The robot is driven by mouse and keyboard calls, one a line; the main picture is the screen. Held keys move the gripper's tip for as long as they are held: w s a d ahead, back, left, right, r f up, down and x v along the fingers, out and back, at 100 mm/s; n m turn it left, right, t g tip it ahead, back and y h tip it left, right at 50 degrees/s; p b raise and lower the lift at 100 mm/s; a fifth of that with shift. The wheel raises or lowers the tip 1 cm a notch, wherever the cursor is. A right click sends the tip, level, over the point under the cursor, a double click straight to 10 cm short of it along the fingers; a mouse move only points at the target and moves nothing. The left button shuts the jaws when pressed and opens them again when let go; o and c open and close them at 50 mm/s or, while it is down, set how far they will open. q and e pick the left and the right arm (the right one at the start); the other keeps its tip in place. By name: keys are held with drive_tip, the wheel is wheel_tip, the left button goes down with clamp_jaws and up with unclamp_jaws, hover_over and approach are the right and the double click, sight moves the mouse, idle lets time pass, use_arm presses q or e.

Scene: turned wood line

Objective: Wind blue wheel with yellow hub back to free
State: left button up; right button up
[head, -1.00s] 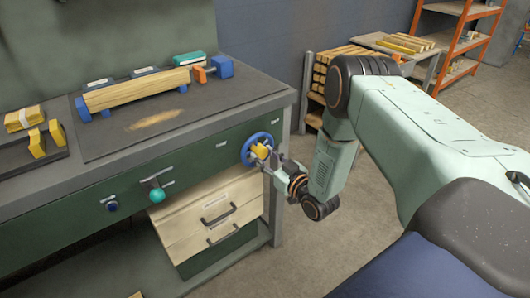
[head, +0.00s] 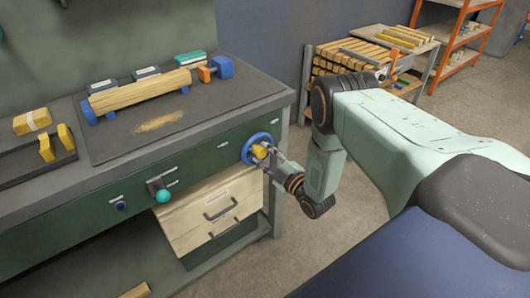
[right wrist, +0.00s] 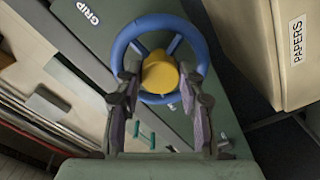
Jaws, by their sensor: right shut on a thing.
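The blue wheel with the yellow hub (head: 259,136) is on the green front panel of the bench, near its right corner. My right gripper (head: 268,157) reaches it from the right, its fingers at the yellow hub. In the right wrist view the blue rim (right wrist: 121,45) shows whole behind the fingers, and the yellow hub (right wrist: 160,73) sits between the fingertips of my right gripper (right wrist: 160,80). The fingers are shut on the hub. A "GRIP" label (right wrist: 87,13) is on the panel beside the wheel. My left gripper is not in view.
A wooden piece (head: 142,93) lies between blue ends on the bench top, with sawdust (head: 158,122) in front. A lever with a teal knob (head: 162,196) sticks out left of the wheel. Drawers (head: 212,215) are below. A shelf of wood (head: 350,58) stands behind my right arm.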

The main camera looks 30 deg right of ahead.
drive_tip(key=shift+n+p, duration=0.35)
drive_tip(key=shift+n, duration=0.65)
drive_tip(key=o, duration=1.2)
drive_tip(key=shift+c, duration=0.2)
drive_tip(key=s, duration=1.2)
drive_tip(key=shift+d, duration=0.45)
